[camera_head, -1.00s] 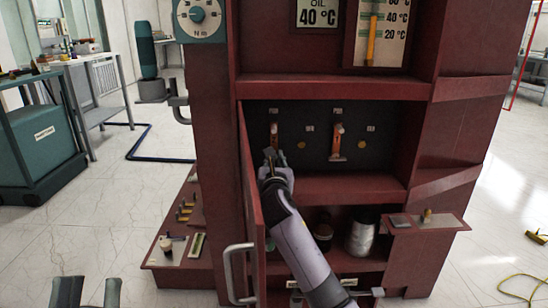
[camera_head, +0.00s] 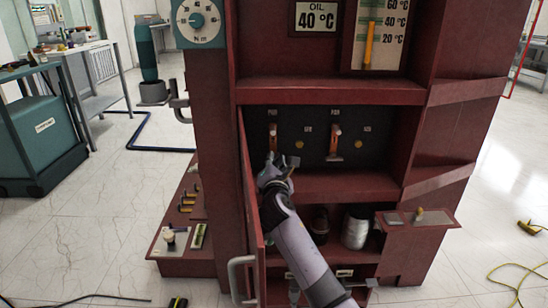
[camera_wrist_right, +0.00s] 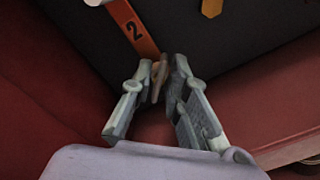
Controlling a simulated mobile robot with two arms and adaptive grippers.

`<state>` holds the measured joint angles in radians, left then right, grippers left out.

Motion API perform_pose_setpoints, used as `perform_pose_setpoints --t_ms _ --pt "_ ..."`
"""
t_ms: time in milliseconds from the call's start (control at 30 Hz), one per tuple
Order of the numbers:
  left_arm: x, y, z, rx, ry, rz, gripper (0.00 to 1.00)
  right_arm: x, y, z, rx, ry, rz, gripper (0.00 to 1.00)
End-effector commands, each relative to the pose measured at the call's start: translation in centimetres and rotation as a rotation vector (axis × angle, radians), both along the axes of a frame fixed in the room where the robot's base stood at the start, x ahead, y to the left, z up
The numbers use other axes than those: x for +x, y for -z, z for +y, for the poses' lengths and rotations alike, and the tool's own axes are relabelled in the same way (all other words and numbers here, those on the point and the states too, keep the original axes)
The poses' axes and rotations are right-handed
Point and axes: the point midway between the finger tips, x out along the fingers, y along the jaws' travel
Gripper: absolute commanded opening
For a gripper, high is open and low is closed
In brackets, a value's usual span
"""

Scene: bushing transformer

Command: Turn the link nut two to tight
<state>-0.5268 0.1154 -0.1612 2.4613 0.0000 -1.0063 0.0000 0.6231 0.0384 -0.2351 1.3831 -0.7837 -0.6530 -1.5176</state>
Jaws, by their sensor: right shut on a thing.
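The orange link marked 2 (camera_wrist_right: 134,27) hangs on the dark back panel of the open cabinet. In the head view it is the left of two orange links (camera_head: 273,133). A brass-coloured wing-shaped nut (camera_wrist_right: 157,82) sits at the link's lower end. My right gripper (camera_wrist_right: 163,68) reaches in from below and is shut on the nut, with one finger on each side. In the head view my right gripper (camera_head: 272,158) is just below the link and hides the nut. My left gripper is not in view.
A second orange link (camera_head: 335,140) hangs to the right, with round brass studs beside the links. The open cabinet door (camera_head: 252,190) stands close left of my right arm. A red shelf (camera_head: 345,186) runs below the panel, and a metal can (camera_head: 355,228) stands underneath.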

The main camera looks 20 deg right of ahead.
Motion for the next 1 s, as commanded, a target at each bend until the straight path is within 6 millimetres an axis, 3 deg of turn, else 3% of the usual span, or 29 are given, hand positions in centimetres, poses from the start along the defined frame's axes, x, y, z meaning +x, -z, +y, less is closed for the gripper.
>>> perform_pose_setpoints --t_ms 333,700,1000 --pt "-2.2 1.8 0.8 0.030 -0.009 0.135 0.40 -0.1 0.3 -0.1 0.320 0.001 -0.088 0.00" --pt "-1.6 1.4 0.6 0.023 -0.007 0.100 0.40 -0.1 0.5 -0.2 0.612 0.002 -0.173 0.00" --pt "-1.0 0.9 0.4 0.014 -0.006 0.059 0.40 -0.1 0.6 -0.2 0.745 0.003 -0.211 0.00"
